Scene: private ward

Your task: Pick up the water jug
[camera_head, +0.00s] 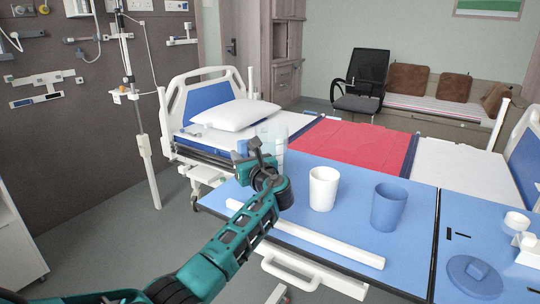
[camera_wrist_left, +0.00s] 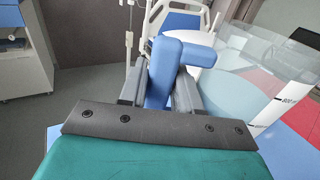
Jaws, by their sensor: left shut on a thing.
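The water jug (camera_head: 276,136) is clear, with measuring marks and a blue handle, at the far left part of the blue overbed table (camera_head: 340,250). My left gripper (camera_head: 257,160) is at the jug's near left side and hides part of it. In the left wrist view the gripper's fingers (camera_wrist_left: 160,92) are closed on either side of the blue handle (camera_wrist_left: 166,68), and the clear jug wall (camera_wrist_left: 235,95) is to the right. I cannot tell whether the jug's base touches the table. My right gripper is not in view.
A white cup (camera_head: 323,188) and a blue cup (camera_head: 388,207) stand right of my gripper. A white rail (camera_head: 310,238) runs along the table's near side. A blue lid (camera_head: 474,275) lies at right. The bed with a pillow (camera_head: 235,114) is behind; an IV pole (camera_head: 136,100) stands left.

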